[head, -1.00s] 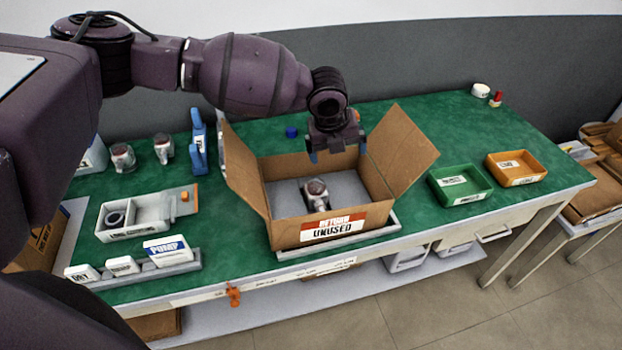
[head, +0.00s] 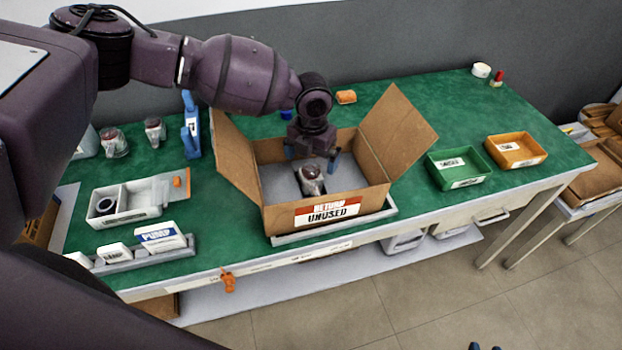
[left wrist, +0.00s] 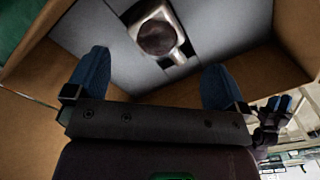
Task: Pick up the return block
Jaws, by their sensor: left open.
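In the left wrist view the block (left wrist: 157,38) lies beyond the fingertips, with a stub to one side. My left gripper (head: 311,157) is open and empty, with its blue fingers pointing down into the box above the block. It also shows in the left wrist view (left wrist: 157,72), its fingers apart and not touching the block. Blue tips of my right gripper (head: 484,347) show at the head view's bottom edge.
Raised box flaps flank my left gripper. A green tray (head: 459,182) and an orange tray (head: 516,163) stand right. A white divided tray (head: 128,219), a blue tool (head: 191,125) and two canisters stand left. An orange block (head: 346,97) lies behind the box.

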